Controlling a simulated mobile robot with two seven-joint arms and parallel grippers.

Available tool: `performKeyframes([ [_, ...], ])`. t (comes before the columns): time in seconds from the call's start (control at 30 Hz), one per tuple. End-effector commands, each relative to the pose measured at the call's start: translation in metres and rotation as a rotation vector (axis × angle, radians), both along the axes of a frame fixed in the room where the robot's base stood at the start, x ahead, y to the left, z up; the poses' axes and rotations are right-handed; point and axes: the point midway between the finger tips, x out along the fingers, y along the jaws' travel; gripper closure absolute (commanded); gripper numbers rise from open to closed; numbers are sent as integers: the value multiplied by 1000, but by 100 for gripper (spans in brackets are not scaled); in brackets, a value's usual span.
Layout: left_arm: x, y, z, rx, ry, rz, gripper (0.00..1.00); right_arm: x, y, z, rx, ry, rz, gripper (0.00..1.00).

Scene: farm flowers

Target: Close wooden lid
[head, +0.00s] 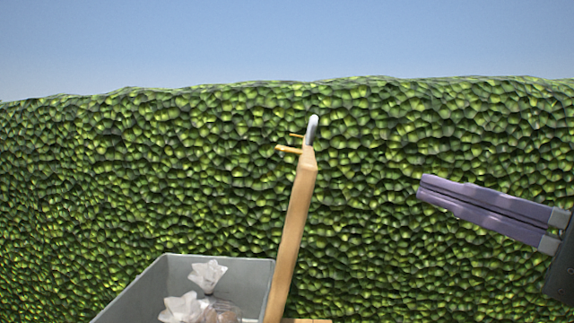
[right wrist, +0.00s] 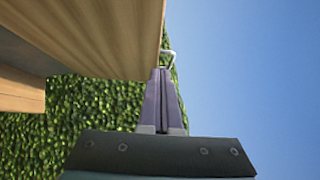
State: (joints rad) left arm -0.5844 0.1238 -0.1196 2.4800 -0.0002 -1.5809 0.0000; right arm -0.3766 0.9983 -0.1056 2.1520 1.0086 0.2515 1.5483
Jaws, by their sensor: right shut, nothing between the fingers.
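The wooden lid (head: 293,230) stands open, nearly upright and seen edge-on in the head view, at the right side of a grey bin. A metal handle (head: 312,129) sits at its top end. My left gripper is not in view.
The grey bin (head: 150,284) at the bottom holds several white-topped bags (head: 208,276). A tall green hedge (head: 120,180) runs across the background. The space between the lid and my right gripper looks clear.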

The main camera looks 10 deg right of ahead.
Motion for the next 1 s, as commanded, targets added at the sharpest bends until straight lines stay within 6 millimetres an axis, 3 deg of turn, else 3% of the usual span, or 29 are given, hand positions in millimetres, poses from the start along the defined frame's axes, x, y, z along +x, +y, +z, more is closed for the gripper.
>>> performKeyframes([
  [0.47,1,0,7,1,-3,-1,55,65,36,14,3,-3,2,100],
  [0.7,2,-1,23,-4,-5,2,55,70,63,19,3,1,0,100],
  [1.0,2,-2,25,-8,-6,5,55,72,71,18,-3,2,0,100],
])
